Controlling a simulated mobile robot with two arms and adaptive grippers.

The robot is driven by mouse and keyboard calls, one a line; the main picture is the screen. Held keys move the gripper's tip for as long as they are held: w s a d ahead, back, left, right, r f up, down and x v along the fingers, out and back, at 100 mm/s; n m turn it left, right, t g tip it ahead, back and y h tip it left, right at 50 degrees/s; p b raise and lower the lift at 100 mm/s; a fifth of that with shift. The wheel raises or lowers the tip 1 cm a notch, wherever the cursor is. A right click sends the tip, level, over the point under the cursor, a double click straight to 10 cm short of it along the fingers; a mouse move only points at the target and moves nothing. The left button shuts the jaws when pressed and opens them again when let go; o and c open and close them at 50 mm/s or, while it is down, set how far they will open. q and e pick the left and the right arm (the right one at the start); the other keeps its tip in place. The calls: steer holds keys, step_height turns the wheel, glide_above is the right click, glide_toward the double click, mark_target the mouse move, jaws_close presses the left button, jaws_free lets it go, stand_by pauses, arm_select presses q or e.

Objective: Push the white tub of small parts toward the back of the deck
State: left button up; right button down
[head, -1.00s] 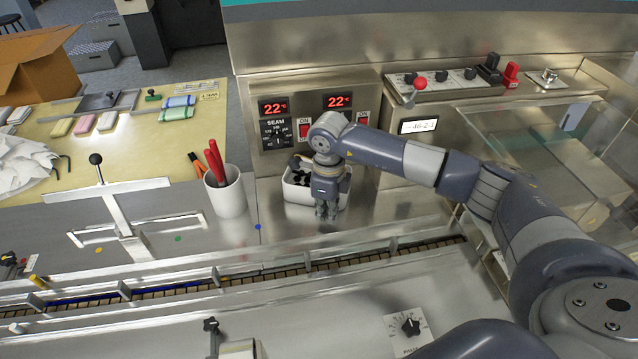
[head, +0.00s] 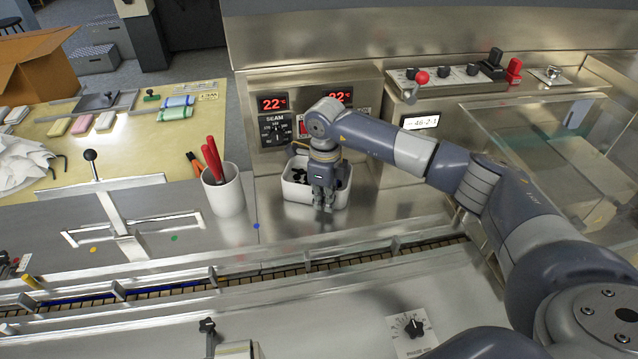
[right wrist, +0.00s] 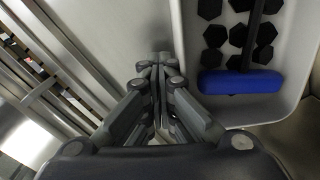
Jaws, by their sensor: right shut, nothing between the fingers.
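The white tub (head: 289,191) stands on the steel deck against the panel with the red displays. It holds small black parts, and in the right wrist view the tub (right wrist: 298,112) shows several dark hexagonal parts (right wrist: 215,36) and a blue-ended tool (right wrist: 241,81). My right gripper (head: 325,207) points down at the tub's front side, its fingers closed and empty. In the right wrist view the fingertips (right wrist: 160,62) are just outside the tub's wall, very close to it; I cannot tell whether they touch. The left gripper is not in view.
A white cup (head: 226,193) with red-handled tools stands left of the tub. A slotted conveyor channel (head: 262,278) runs along the front of the deck. The control panel (head: 277,131) rises behind the tub. A clear cover (head: 545,135) is at the right.

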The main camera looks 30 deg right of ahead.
steer(key=shift+w+d+r+b, duration=0.1)
steer(key=shift+w+d+b, duration=0.1)
steer(key=shift+w+b, duration=0.35)
steer(key=shift+w+d+r+b, duration=0.1)
steer(key=shift+w+d+b, duration=0.2)
steer(key=shift+w, duration=0.45)
steer(key=shift+s+a+f+p, duration=0.1)
steer(key=shift+s+a+p, duration=0.25)
steer(key=shift+s+p, duration=0.15)
steer(key=shift+s+a+p, duration=0.2)
steer(key=shift+s+p, duration=0.1)
steer(key=shift+s, duration=0.65)
steer(key=shift+f, duration=0.1)
steer(key=shift+s+a+r+p, duration=0.1)
steer(key=shift+s+r+p, duration=0.25)
steer(key=shift+r+p, duration=0.4)
steer(key=shift+s+a+r+p, duration=0.1)
steer(key=shift+s+r+p, duration=0.2)
steer(key=shift+r+p, duration=0.5)
steer(key=shift+s+r+p, duration=0.35)
steer(key=shift+r+p, duration=0.1)
steer(key=shift+r, duration=0.55)
